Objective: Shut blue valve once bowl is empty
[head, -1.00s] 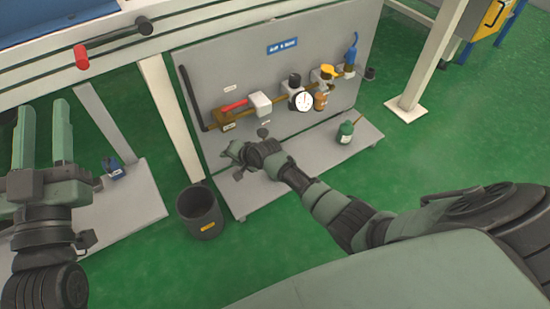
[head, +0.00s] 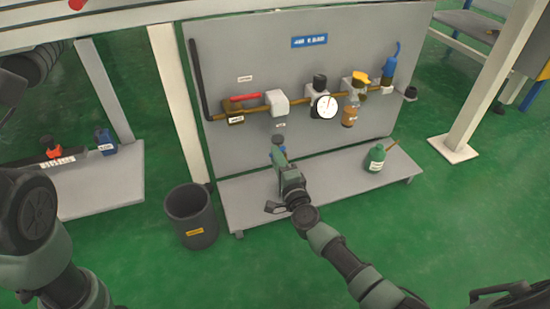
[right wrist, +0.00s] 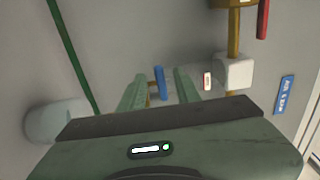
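In the right wrist view a small blue handle (right wrist: 159,82) on a brass fitting lies between the fingers of my right gripper (right wrist: 160,90). The fingers are apart, with gaps beside the handle. In the head view the right gripper (head: 279,150) is in front of the panel, below the white box (head: 276,104); blue shows beside it. Another blue lever (head: 390,64) stands at the pipe's right end. An amber bowl (head: 350,112) hangs below a yellow knob (head: 360,77); its fill level is unclear. The left gripper is out of view; its arm is at the left edge.
A gauge (head: 326,107) and red lever (head: 244,97) are on the panel (head: 235,60). A green bottle (head: 375,158) stands on the low shelf (head: 330,178). A black bucket (head: 190,215) stands on the floor left of the shelf.

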